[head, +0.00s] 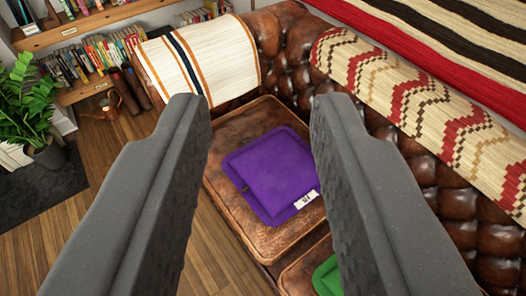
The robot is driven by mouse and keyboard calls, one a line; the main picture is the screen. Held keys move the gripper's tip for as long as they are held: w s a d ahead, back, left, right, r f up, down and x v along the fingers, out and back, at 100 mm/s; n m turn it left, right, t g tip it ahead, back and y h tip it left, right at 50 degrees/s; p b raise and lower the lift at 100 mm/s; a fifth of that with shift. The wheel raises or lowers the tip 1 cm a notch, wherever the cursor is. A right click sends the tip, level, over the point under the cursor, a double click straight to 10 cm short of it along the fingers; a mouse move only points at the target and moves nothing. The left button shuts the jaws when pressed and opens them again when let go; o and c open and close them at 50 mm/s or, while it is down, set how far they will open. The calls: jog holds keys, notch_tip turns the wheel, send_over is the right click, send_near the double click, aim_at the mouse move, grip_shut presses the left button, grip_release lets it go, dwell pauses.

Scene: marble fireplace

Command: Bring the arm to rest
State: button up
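My gripper (262,108) is open, its two dark grey fingers wide apart with nothing between the tips. It is above a brown leather sofa (245,243), and the sofa's seat shows between the fingers. A purple cushion (270,172) with a white tag lies on the seat, seen in the gap between the fingers. Part of a green item (327,278) shows at the bottom, mostly hidden behind the right finger.
A striped cream throw (200,65) covers the sofa's left arm, and a zigzag-patterned blanket (425,105) lies over its back. A bookshelf (75,38) stands at upper left. A potted plant (28,105) is at left. Wooden floor (105,160) is clear in places.

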jog(key=shift+r, duration=0.1)
notch_tip(320, 180, up, 10)
jog(key=p, duration=1)
